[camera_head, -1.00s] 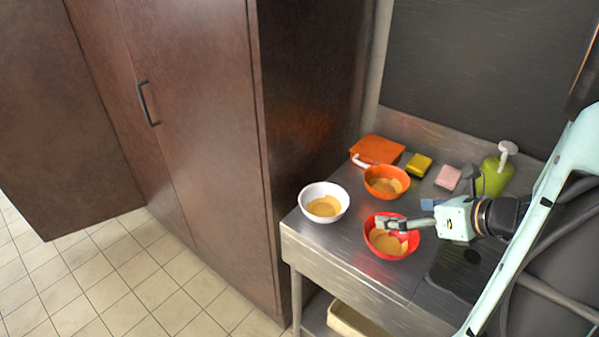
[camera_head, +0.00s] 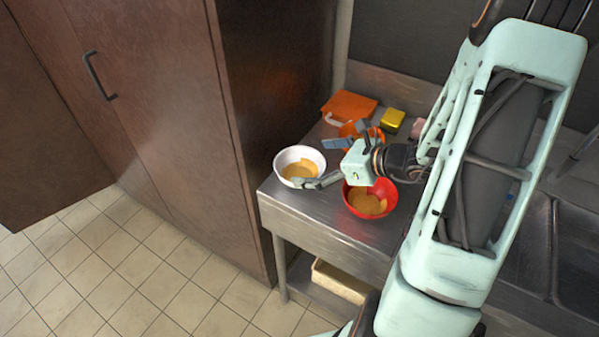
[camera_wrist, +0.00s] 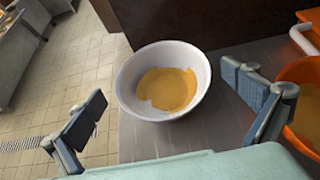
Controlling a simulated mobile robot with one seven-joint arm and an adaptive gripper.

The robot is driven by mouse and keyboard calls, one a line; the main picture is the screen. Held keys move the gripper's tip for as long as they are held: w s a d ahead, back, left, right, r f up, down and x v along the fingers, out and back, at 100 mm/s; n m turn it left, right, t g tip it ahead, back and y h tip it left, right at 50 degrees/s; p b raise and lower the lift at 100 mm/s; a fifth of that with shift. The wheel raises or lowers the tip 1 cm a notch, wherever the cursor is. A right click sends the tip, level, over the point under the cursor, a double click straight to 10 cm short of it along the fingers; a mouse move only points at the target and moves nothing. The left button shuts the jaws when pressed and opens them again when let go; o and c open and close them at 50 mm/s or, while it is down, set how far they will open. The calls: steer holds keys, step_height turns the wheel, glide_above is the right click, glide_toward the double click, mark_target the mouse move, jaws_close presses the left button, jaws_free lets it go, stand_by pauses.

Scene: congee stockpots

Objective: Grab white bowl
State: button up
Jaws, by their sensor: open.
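The white bowl (camera_head: 287,157), with tan-yellow contents inside, sits upright at the left front corner of the metal counter. It also shows in the wrist view (camera_wrist: 190,57), centred ahead of the fingers. My gripper (camera_head: 316,163) is open and empty. In the wrist view its two fingers (camera_wrist: 168,118) are spread wide, one toward the left of the bowl and one toward the right. In the head view one finger overlaps the bowl's near right rim; I cannot tell whether it touches.
A red bowl (camera_head: 368,203) stands close beneath my gripper. An orange bowl (camera_head: 379,134) is partly hidden behind it. An orange case (camera_head: 349,106) and a yellow sponge-like block (camera_head: 393,120) lie behind. A brown cabinet (camera_head: 170,110) borders the counter's left.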

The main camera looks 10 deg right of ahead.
mark_target(284, 163)
steer(key=x, duration=0.4)
steer(key=shift+a+f, duration=0.1)
steer(key=shift+f, duration=0.25)
steer(key=c, duration=0.8)
steer(key=shift+r, duration=0.15)
